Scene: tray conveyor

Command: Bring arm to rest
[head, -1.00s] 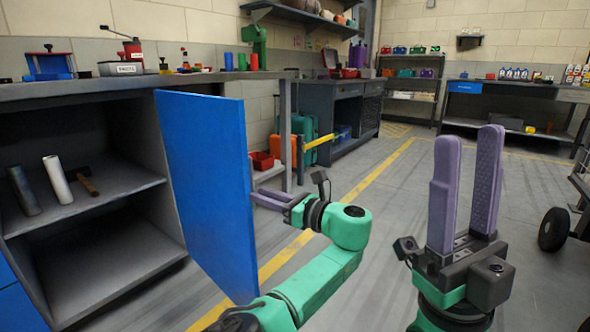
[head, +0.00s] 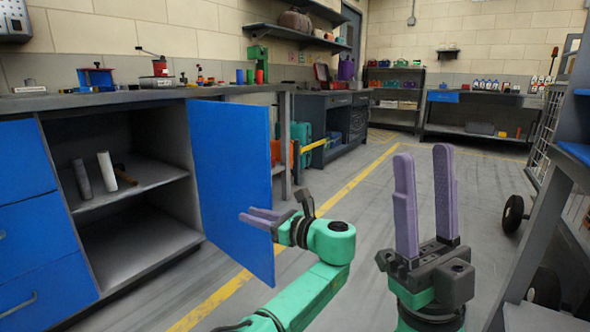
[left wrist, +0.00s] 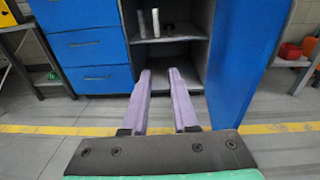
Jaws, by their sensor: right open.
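My left gripper (head: 245,214) is at the lower middle of the head view, fingers pointing left, in front of the lower right part of the open blue cabinet door (head: 232,180). In the left wrist view, its two purple fingers (left wrist: 158,76) are apart with nothing between them, facing the open cabinet. My right gripper (head: 424,154) points upward right of centre in the head view. Its purple fingers are apart and empty. Neither gripper holds anything.
The open cabinet (head: 135,200) holds a grey cylinder (head: 82,179), a white cylinder (head: 107,171) and a hammer (head: 125,176) on its shelf. A dark rack (head: 560,170) and a wheel (head: 512,213) stand at the right. The floor between has free room.

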